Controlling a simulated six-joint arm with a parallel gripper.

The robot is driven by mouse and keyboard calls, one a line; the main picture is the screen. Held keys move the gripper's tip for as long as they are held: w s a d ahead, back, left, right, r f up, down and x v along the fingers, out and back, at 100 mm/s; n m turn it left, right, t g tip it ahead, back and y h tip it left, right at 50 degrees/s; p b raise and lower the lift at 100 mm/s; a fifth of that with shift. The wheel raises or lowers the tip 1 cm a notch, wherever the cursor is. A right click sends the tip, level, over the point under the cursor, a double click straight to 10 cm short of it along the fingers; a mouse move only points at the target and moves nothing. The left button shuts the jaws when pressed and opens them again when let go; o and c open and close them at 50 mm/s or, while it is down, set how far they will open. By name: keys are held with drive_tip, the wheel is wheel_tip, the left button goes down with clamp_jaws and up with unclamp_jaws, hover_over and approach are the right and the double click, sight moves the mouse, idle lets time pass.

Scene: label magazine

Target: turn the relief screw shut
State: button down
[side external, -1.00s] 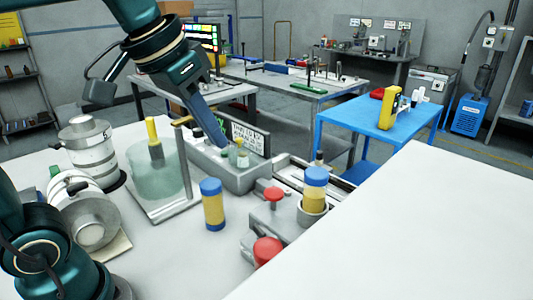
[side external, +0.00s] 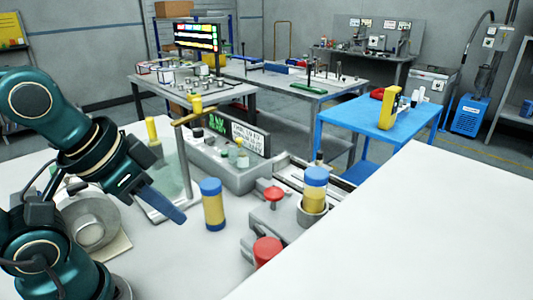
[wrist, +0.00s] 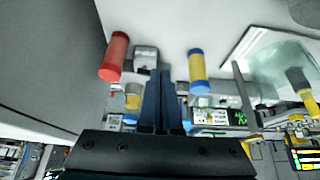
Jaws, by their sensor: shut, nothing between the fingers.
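My gripper (side external: 178,218) is shut and empty, its blue fingers pointing down and right above the white table, left of a blue-and-yellow cylinder (side external: 212,204). In the wrist view my closed fingers (wrist: 162,75) lie between a red cylinder (wrist: 115,57) and the blue-and-yellow cylinder (wrist: 198,70). I cannot tell which part is the relief screw. A grey block carries a red knob (side external: 274,194). A grey control box (side external: 238,180) has several small knobs and a display (side external: 247,136); green characters show beside white text. My gripper touches none of these.
A stand with a brass crossbar (side external: 192,117) and a greenish vessel is behind my gripper. Another blue-and-yellow cylinder (side external: 315,188) stands in a grey holder. The red cylinder (side external: 267,251) is at the front. The table's right side (side external: 410,235) is clear.

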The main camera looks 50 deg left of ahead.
drive_tip(key=c, duration=1.1)
unclamp_jaws()
drive_tip(key=shift+o, duration=0.8)
drive_tip(key=shift+n, duration=0.3)
wheel_tip(320, 180, up, 3)
drive_tip(key=w+n, duration=0.3)
drive_tip(key=n, duration=0.3)
drive_tip(key=n+g, duration=0.5)
drive_tip(key=n, duration=0.4)
hover_over(259, 229)
wheel_tip(259, 229, down, 7)
drive_tip(key=shift+w+r, duration=0.1)
drive_tip(key=shift+w, duration=0.05)
drive_tip(key=shift+g, duration=0.3)
drive_tip(key=shift+f, duration=2.8)
clamp_jaws()
